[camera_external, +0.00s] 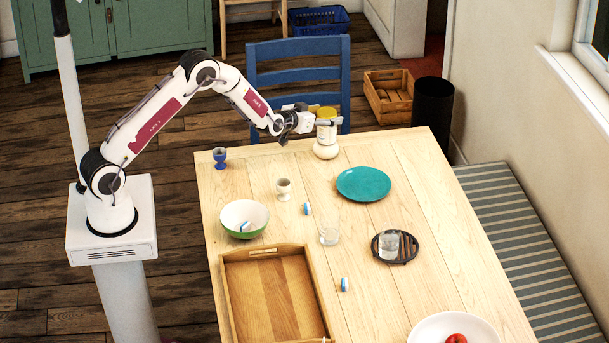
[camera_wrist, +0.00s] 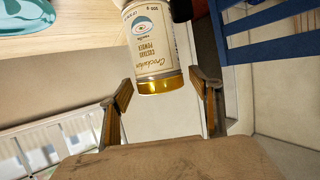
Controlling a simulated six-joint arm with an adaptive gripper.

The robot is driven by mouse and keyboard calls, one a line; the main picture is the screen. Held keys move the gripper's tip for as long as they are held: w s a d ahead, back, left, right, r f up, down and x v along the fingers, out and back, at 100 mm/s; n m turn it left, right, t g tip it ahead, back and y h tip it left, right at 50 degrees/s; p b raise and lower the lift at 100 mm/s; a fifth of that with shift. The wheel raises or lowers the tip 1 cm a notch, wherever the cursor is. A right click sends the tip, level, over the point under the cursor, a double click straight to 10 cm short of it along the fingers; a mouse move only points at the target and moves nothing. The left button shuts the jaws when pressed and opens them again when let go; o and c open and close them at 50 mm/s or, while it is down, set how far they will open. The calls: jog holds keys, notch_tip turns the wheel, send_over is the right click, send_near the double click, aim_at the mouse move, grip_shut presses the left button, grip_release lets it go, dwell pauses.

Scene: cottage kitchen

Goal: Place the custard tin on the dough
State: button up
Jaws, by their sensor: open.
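The custard tin (camera_external: 326,128), cream with a yellow lid, stands roughly upright on top of the pale, rounded dough (camera_external: 326,151) at the table's far edge. In the wrist view the tin (camera_wrist: 154,45) appears upside down, label showing and gold lid toward me. My gripper (camera_external: 321,121) is open at the tin's upper part. In the wrist view its two fingers (camera_wrist: 160,79) are on either side of the lid, with visible gaps. The dough is mostly out of the wrist view, and the contact between tin and dough is not clear there.
A teal plate (camera_external: 363,184) lies just right of the dough. A white egg cup (camera_external: 283,189) and a blue one (camera_external: 220,157) stand to the left. A blue chair (camera_external: 296,76) is behind the table edge. Bare wood lies between the dough and the egg cups.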

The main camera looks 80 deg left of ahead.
jog(key=v, duration=1.1)
dwell(0.3)
jog(key=shift+d, duration=0.1)
dwell(0.7)
jog(key=s+d+r+m+g+h, duration=0.1)
jog(key=s+d+r+h, duration=0.1)
jog(key=s+d+r, duration=0.4)
jog(key=s+d+r+m+h, duration=0.2)
jog(key=d+r, duration=0.2)
jog(key=d, duration=0.4)
jog(key=s+d+r+m+g+h, duration=0.1)
jog(key=s+d+r+h, duration=0.1)
jog(key=s+d+r, duration=0.3)
jog(key=s+d+m+g+h, duration=0.1)
jog(key=s+d, duration=0.3)
jog(key=s, duration=0.9)
jog(key=s+d+m+g+h, duration=0.1)
jog(key=s+d, duration=0.4)
jog(key=s, duration=0.9)
jog(key=shift+s+d+m+g, duration=0.25)
jog(key=shift+m+g, duration=0.25)
jog(key=shift+g, duration=0.4)
